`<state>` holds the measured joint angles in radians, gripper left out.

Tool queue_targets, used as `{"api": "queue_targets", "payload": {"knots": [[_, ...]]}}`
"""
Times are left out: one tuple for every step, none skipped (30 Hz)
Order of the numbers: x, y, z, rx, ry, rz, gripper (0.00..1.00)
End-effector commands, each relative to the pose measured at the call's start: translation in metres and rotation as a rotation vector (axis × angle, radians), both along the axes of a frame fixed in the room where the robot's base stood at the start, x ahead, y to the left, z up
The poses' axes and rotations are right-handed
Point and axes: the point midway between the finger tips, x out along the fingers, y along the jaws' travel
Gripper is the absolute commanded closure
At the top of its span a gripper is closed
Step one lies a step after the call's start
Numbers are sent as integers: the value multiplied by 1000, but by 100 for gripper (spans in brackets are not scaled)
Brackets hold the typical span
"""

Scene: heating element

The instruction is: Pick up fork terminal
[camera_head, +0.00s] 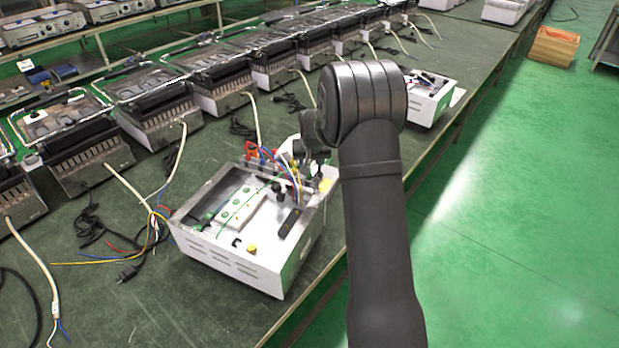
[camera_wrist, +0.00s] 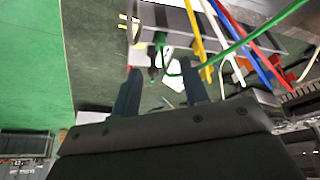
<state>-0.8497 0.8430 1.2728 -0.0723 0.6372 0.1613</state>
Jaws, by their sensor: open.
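My gripper (camera_wrist: 161,84) is open, its two dark fingers apart with nothing held between them in the wrist view. In the head view it is mostly hidden behind my arm, over the back right of an open white box (camera_head: 273,277). Coloured wires (camera_wrist: 232,45) in red, blue, yellow, green and white run beyond the fingertips, mostly to their right. They also show at the back of the box in the head view (camera_head: 290,172). I cannot single out the fork terminal; small dark and white parts lie just beyond the fingertips.
The box stands on a long green table (camera_head: 165,310) near its right edge. Several metal units with pale cables line the table's left side. Another white box (camera_head: 428,98) stands farther back. A loose wire bundle (camera_head: 120,258) lies left of the near box.

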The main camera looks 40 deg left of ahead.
Motion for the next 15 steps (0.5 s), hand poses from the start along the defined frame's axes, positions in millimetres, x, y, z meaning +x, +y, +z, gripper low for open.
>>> {"api": "queue_targets", "payload": {"knots": [[1,1,-4,0,0,0,59],[2,1,-5,0,0,0,59],[2,2,-6,1,-1,0,59],[2,2,-7,1,-1,0,59],[3,3,-9,1,-1,0,59],[3,4,-13,1,-1,0,59],[4,5,-16,0,0,0,59],[4,6,-21,-1,1,0,59],[5,7,-27,-1,1,0,59],[6,9,-31,-2,2,0,59],[7,10,-36,-2,2,0,59],[9,12,-40,0,0,0,59],[10,13,-43,1,-1,0,59],[11,14,-46,1,0,0,59],[12,15,-50,1,0,0,59]]}}
